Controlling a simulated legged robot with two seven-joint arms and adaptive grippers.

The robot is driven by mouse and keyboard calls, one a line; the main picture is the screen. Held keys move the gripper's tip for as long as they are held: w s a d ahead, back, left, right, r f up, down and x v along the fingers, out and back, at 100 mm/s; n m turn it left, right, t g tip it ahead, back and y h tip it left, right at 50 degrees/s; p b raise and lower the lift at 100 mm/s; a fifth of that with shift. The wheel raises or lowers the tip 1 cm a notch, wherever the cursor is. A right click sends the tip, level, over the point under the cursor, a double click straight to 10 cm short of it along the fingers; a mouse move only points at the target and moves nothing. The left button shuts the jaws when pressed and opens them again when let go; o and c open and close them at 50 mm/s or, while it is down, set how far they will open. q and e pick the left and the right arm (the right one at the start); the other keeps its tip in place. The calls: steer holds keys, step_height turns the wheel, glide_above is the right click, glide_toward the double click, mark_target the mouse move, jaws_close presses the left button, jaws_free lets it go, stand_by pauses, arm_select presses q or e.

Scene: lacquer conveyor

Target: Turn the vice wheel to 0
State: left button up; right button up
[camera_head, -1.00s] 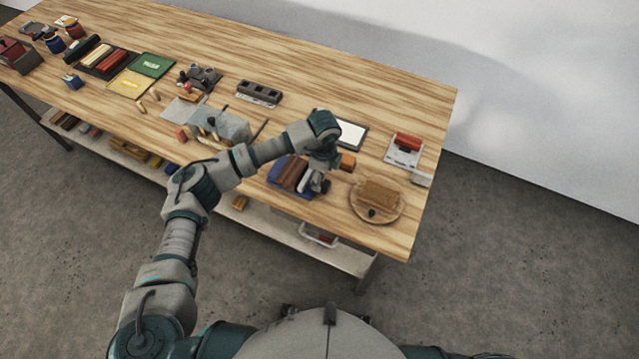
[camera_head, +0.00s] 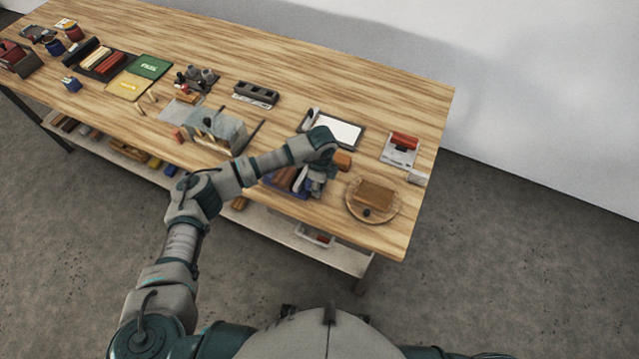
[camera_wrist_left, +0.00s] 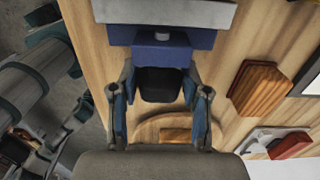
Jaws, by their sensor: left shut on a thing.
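The vice (camera_head: 271,189) is blue with brown and pale jaw parts. It stands at the table's front edge, partly behind my left arm in the head view. In the left wrist view the blue vice body (camera_wrist_left: 117,36) lies beyond the fingers, with a pale grey bar across the top. A dark part that I take as the vice wheel (camera_wrist_left: 160,86) sits between the fingers of my left gripper (camera_wrist_left: 160,112), which is shut on it. The left gripper (camera_head: 316,187) is small and partly hidden in the head view. No number or mark on the wheel is readable. My right gripper is not in view.
A round board (camera_head: 353,212) with a brown block (camera_head: 375,194) lies just right of the vice. An orange-brown block (camera_head: 343,161) and a white-faced panel (camera_head: 335,132) stand behind it. A red-handled tool (camera_head: 404,142) lies farther right. Several other tools fill the table's left.

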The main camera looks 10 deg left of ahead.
arm_select(q)
steer(key=shift+s+d+r, duration=0.15)
steer(key=shift+d+r, duration=0.05)
steer(key=shift+d, duration=0.55)
steer(key=shift+a, duration=0.4)
steer(key=shift+w+r, duration=0.1)
steer(key=shift+w, duration=0.1)
steer(key=shift+s+a+t+h, duration=0.1)
steer(key=shift+t+h, duration=0.3)
steer(key=shift+t, duration=0.7)
steer(key=t+b, duration=0.2)
steer(key=shift+s+a+f+t+h, duration=0.1)
steer(key=shift+f+t+h, duration=0.2)
steer(key=shift+h, duration=0.1)
steer(key=t+b, duration=0.1)
steer(key=b, duration=0.2)
steer(key=shift+a+r+t+h, duration=0.1)
steer(key=shift+t+h, duration=0.2)
steer(key=shift+t, duration=0.1)
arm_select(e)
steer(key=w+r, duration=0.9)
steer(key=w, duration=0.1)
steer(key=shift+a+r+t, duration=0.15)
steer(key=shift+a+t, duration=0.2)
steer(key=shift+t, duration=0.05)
